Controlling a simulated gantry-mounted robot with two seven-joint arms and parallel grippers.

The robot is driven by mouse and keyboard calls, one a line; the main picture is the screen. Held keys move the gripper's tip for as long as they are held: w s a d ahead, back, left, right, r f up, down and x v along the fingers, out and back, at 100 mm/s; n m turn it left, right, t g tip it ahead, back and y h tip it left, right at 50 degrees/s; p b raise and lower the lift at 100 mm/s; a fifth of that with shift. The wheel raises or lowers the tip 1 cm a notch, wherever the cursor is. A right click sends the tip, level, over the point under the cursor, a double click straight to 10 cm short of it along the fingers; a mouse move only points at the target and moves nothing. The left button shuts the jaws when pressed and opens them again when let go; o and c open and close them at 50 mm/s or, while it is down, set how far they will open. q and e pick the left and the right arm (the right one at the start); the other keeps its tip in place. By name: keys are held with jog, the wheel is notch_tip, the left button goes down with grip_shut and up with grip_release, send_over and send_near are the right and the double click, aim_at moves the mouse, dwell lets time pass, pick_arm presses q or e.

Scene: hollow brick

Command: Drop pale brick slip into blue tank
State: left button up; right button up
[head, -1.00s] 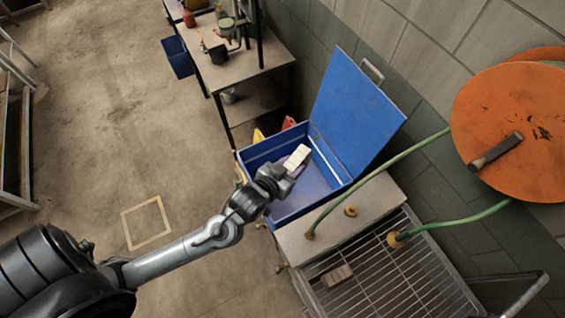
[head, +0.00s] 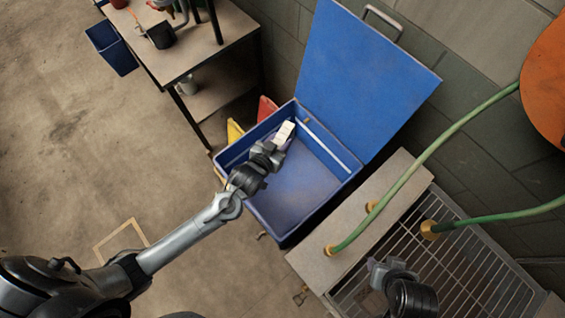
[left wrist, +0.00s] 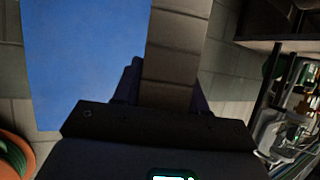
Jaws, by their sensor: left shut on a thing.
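The pale brick slip (head: 285,132) is held in my left gripper (head: 273,150), which is shut on it. Gripper and slip are over the open blue tank (head: 305,190), towards its back left part. The slip's near end is hidden by the jaws, and its height above the tank floor is hard to tell. In the left wrist view the slip (left wrist: 172,60) stands out between the dark jaws. My right gripper (head: 392,272) is over the wire rack at the lower right; its jaw opening is unclear.
The tank's blue lid (head: 365,75) stands open against the wall. Green hoses (head: 440,150) run above the ledge beside the tank. Yellow (head: 234,132) and red (head: 266,107) items sit behind the tank. A workbench (head: 175,45) stands at the upper left. The wire rack (head: 450,265) lies at right.

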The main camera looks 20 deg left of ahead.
pick_arm(q)
jog(key=f+b, duration=0.2)
jog(key=f, duration=0.1)
jog(key=w+f+b, duration=0.1)
jog(key=f, duration=0.1)
jog(key=shift+d, duration=0.25)
pick_arm(e)
jog(key=f+b, duration=0.3)
jog(key=f, duration=0.2)
jog(key=f+b, duration=0.3)
jog(key=f, duration=0.2)
jog(key=shift+w+a+f, duration=0.15)
jog(key=shift+a+f, duration=0.05)
jog(key=shift+f, duration=0.1)
pick_arm(q)
notch_tip(320, 180, down, 6)
jog(key=shift+r, duration=0.2)
pick_arm(e)
jog(key=shift+d, duration=0.1)
pick_arm(q)
jog(key=o, duration=1.3)
pick_arm(e)
jog(key=shift+r+p, duration=0.4)
jog(key=shift+r, duration=0.25)
pick_arm(q)
jog(key=v, duration=1)
jog(key=shift+s+r, duration=0.2)
jog(key=shift+s, duration=0.15)
